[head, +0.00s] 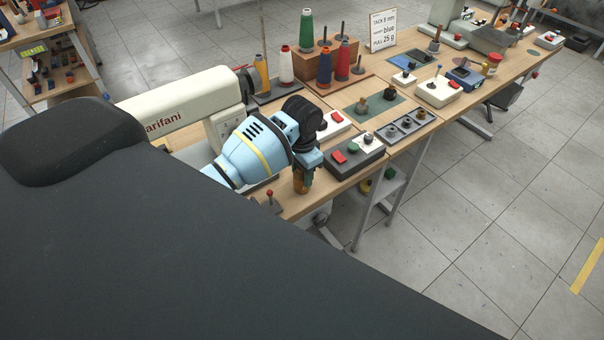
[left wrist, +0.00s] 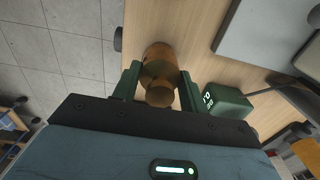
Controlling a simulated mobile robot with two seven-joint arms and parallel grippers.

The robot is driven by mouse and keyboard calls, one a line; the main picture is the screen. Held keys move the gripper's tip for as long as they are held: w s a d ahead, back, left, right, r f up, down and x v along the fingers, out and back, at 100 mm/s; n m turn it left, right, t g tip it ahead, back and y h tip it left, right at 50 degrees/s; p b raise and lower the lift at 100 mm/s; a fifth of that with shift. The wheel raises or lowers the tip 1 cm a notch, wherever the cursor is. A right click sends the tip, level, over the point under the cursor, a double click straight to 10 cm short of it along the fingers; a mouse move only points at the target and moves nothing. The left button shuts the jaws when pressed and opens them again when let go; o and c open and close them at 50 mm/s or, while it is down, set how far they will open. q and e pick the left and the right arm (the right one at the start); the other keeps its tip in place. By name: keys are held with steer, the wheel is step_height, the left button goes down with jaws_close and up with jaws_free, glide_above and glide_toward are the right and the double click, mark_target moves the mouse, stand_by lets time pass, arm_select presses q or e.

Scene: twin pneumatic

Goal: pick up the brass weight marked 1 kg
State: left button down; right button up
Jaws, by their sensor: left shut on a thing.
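The brass weight (head: 301,184) is at the tip of my left gripper (head: 304,172) in the head view, near the front edge of the wooden bench. In the left wrist view, the weight (left wrist: 159,66) is a round brass body with a knob toward me. The dark green fingers of my left gripper (left wrist: 158,84) are on both sides of it, shut on it. I cannot read any mark on it, and I cannot tell whether it touches the bench. My right gripper is not in view.
A dark green block (left wrist: 228,102) with white marking stands just right of the fingers. A black button box (head: 356,156), a cream sewing machine (head: 185,103) and a red-knobbed lever (head: 270,197) are near my gripper. Thread cones (head: 325,68) stand behind. Open floor lies right of the bench.

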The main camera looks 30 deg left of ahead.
arm_select(q)
step_height(320, 180, up, 3)
steer(key=shift+w+r, duration=0.1)
steer(key=shift+w, duration=0.05)
steer(key=s+d+r, duration=0.1)
steer(key=s+d, duration=1)
steer(key=shift+s+d+r, duration=0.2)
steer(key=shift+d+r, duration=0.05)
